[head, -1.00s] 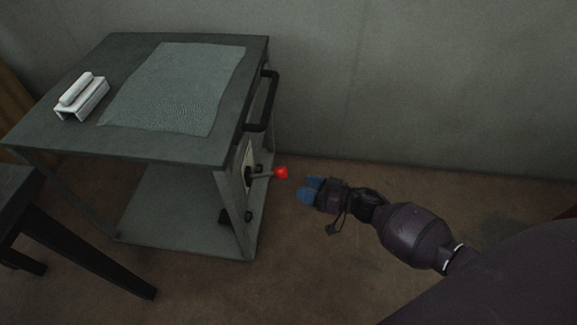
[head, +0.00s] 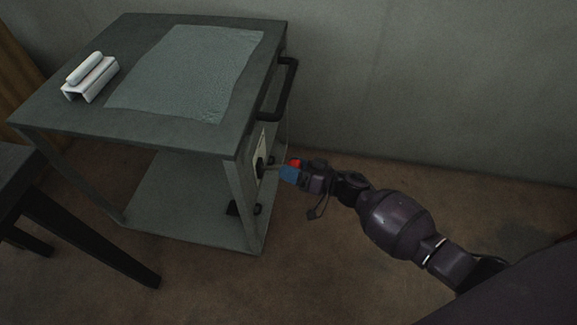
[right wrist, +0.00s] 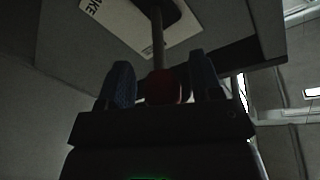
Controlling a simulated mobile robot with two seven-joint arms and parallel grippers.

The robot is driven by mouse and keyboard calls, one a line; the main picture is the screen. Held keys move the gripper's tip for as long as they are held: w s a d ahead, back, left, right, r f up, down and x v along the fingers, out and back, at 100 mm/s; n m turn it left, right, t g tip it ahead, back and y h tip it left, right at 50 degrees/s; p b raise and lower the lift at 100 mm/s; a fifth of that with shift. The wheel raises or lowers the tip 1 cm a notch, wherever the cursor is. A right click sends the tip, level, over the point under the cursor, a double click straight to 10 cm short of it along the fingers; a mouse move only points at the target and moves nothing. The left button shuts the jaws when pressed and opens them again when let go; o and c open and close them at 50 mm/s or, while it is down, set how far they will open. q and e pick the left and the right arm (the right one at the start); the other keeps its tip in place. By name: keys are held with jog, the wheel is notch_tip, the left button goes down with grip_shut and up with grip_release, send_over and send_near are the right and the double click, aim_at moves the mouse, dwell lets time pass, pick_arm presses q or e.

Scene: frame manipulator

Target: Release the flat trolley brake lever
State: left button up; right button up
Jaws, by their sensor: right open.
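The brake lever's red knob (head: 295,163) is at the right side of the flat trolley (head: 75,135), on a thin rod from a pale plate (head: 260,150). My right gripper (head: 291,173) is at the knob, its blue fingertips partly hiding it. In the right wrist view the red knob (right wrist: 165,88) sits between the two open fingers (right wrist: 165,86), with dark gaps beside it. The rod (right wrist: 157,40) runs up to a dark mount on the plate (right wrist: 125,22), which carries partly visible lettering. My left gripper is not in view.
A black handle (head: 284,95) juts from the trolley's right edge above the lever. A grey mat (head: 190,70) and a white block-like item (head: 90,76) lie on top. A dark table (head: 60,215) stands at the left. Floor right of the trolley is clear.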

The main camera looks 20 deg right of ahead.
jog(key=shift+w+a, duration=0.3)
